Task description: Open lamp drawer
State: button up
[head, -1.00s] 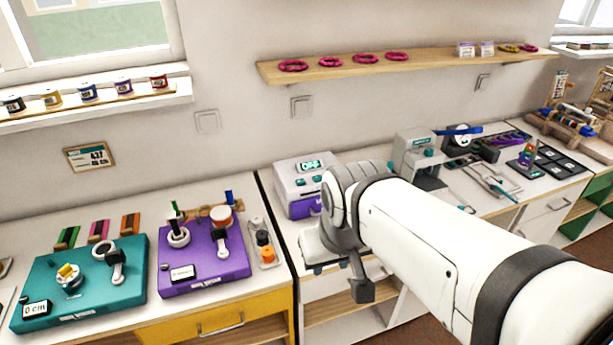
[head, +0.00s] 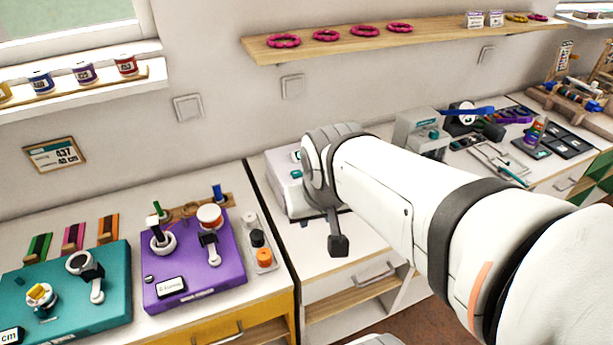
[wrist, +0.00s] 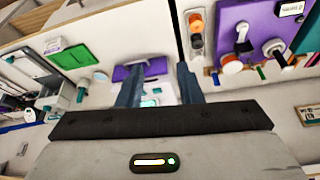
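The lamp is a white box (head: 283,185) in the head view, on the white counter, mostly hidden behind my arm. Its purple drawer front is hidden there. In the wrist view, which is upside down, the purple drawer front (wrist: 155,68) shows between and left of my fingers, with the teal display (wrist: 150,103) nearer the palm. The drawer looks closed, though my fingers cover part of it. My gripper (wrist: 158,72) is open and empty, its two fingers apart over the lamp. I cannot tell whether they touch it.
A purple board (head: 205,265) and a teal board (head: 75,290) stand on the left counter, beside a small tray of jars (head: 262,245). A grey-white machine (head: 415,135) stands right of the lamp. A wooden shelf (head: 440,38) hangs above. The counter front by the lamp is clear.

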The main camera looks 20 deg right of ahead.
jog(key=w+d+f+m+t+b, duration=0.3)
jog(key=w+d+f+m+b, duration=0.2)
jog(key=f+b, duration=0.4)
jog(key=w+d+f+m+t+b, duration=0.4)
jog(key=w+d+f+m+b, duration=0.1)
jog(key=f+b, duration=0.3)
jog(key=w+d+f+m+t+b, duration=0.3)
jog(key=w+d+f+m+b, duration=0.2)
jog(key=f+b, duration=0.4)
jog(key=shift+w+d+f+m+t+y+b, duration=0.3)
jog(key=shift+w+d+f+t+b, duration=0.1)
jog(key=shift+w+d+b, duration=0.15)
jog(key=shift+a+f, duration=0.1)
jog(key=shift+f, duration=0.05)
jog(key=shift+w+a+f+y+b, duration=0.1)
jog(key=shift+w+f+y+b, duration=0.1)
jog(key=shift+w+y+b, duration=0.3)
jog(key=b+x, duration=0.2)
jog(key=x, duration=0.4)
jog(key=shift+w+r, duration=0.1)
jog(key=shift+w, duration=0.25)
jog(key=shift+c, duration=0.5)
grip_shut()
